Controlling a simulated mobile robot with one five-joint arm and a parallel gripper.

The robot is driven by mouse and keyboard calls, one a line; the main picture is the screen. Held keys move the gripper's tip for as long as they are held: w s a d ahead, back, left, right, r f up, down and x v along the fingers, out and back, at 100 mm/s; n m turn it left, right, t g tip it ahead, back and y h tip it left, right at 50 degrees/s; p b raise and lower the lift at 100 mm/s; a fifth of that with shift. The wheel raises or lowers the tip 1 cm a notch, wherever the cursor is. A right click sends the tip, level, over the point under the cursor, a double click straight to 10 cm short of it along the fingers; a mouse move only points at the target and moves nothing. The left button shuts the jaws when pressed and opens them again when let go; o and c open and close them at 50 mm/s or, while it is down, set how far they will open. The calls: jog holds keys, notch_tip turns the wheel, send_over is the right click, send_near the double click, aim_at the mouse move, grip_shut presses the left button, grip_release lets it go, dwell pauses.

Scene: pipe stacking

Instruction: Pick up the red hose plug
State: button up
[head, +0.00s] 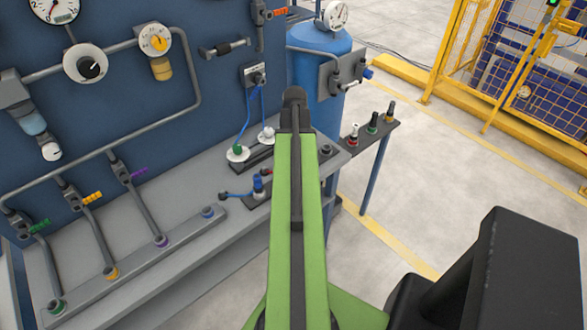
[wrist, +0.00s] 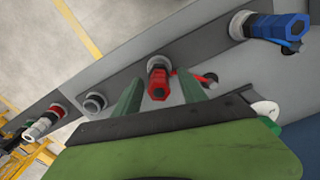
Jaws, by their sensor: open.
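The red hose plug (wrist: 158,85) shows in the wrist view, with its base at a grey round fitting on the grey strip. My gripper (wrist: 159,78) is open, with one green finger on each side of the plug. Gaps show between plug and fingers, and I cannot tell how deep the fingers reach. A short red hose (wrist: 188,76) runs right behind the right finger. In the head view my green arm covers most of this spot, and only a small red bit (head: 267,171) shows left of it.
A blue plug (wrist: 270,27) stands to the right in the wrist view; it is also in the head view (head: 258,184). An empty grey fitting (wrist: 95,103) is to the left. A side shelf (head: 388,130) holds several coloured fittings. The panel with pipes (head: 190,75) rises behind the bench.

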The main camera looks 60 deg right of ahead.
jog(key=shift+r, duration=0.1)
grip_shut()
dwell(1.2)
